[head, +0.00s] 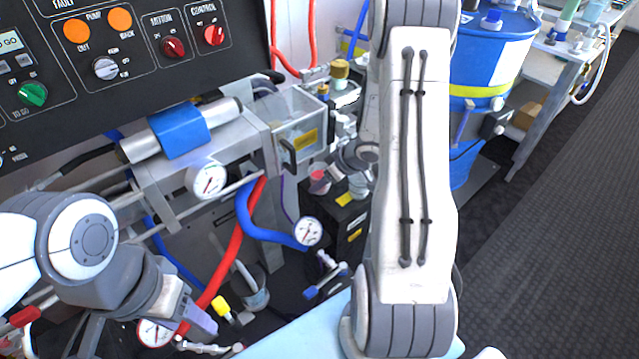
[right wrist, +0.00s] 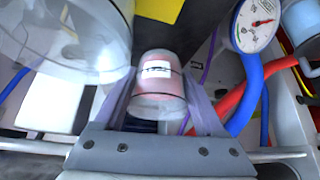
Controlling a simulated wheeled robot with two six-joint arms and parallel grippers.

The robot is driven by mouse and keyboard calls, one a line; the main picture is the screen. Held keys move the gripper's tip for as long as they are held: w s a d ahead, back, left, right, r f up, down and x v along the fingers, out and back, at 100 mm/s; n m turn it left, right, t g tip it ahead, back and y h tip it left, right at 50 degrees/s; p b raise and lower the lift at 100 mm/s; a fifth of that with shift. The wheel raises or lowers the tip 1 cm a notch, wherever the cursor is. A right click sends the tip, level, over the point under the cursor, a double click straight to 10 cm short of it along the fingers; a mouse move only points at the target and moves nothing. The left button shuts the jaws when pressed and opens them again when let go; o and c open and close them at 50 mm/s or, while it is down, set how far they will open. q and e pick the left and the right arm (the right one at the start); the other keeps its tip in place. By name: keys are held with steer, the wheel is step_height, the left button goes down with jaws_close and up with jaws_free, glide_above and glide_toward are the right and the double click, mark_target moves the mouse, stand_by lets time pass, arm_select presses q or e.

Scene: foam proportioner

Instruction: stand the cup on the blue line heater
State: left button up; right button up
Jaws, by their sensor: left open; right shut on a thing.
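The cup (right wrist: 158,85) is small and clear with pink contents and a white label. In the right wrist view it sits between the pale fingers of my right gripper (right wrist: 160,105), which is shut on it. In the head view the cup (head: 319,180) shows beside my grey right wrist, above a black box (head: 342,228) with yellow labels. I cannot tell whether the cup touches anything below. A blue sleeve (head: 180,132) wraps a silver cylinder on the left; I cannot tell which part is the blue line heater. My left gripper (head: 195,322) is open at lower left, partly hidden.
A clear tank (head: 297,125) stands close behind the cup. Pressure gauges (head: 308,232), a blue hose (head: 262,230) and a red hose (head: 232,252) lie left of it. A blue drum (head: 490,70) stands at right; dark floor beyond is clear.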

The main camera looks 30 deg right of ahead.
steer(key=shift+w+a, duration=0.15)
steer(key=shift+a, duration=0.1)
steer(key=o, duration=1.6)
steer(key=shift+f, duration=0.1)
steer(key=shift+c, duration=0.2)
steer(key=shift+r, duration=0.35)
steer(key=p+v, duration=0.6)
steer(key=v, duration=0.5)
steer(key=shift+s+d+r, duration=0.15)
steer(key=shift+s+r, duration=0.1)
